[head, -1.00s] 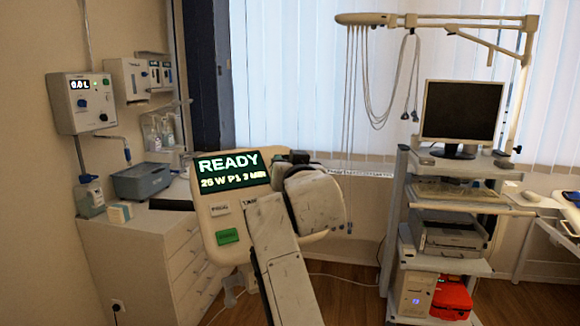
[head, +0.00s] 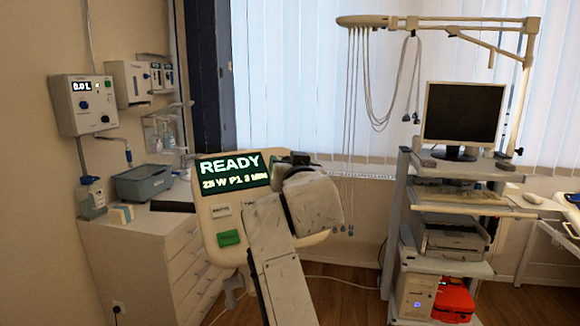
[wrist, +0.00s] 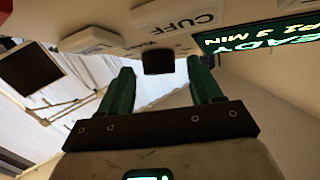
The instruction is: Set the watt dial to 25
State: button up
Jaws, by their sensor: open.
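The control panel (head: 212,240) is a cream console with a lit display (head: 232,171) reading "READY" and a second line that looks like "25 W P1 3 MIN"; the small digits are blurred. In the wrist view, a dark knob (wrist: 158,61) stands out from the panel near the "CUFF" label, and I take it for the watt dial. My gripper (wrist: 160,67) is open, its two green fingers on either side of the knob with gaps visible. In the head view my arm hides the knob and the fingers.
A green button (head: 228,238) is on the panel's lower left. A drawer cabinet (head: 140,228) with a grey bin (head: 143,184) stands left. A cart (head: 405,235) with a monitor (head: 463,112) stands right. Wooden floor shows between them.

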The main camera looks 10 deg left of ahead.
jog(key=shift+s, duration=0.15)
jog(key=b+v, duration=0.3)
jog(key=v, duration=0.7)
jog(key=shift+s+d, duration=0.15)
jog(key=shift+s, duration=0.05)
jog(key=shift+f, duration=0.15)
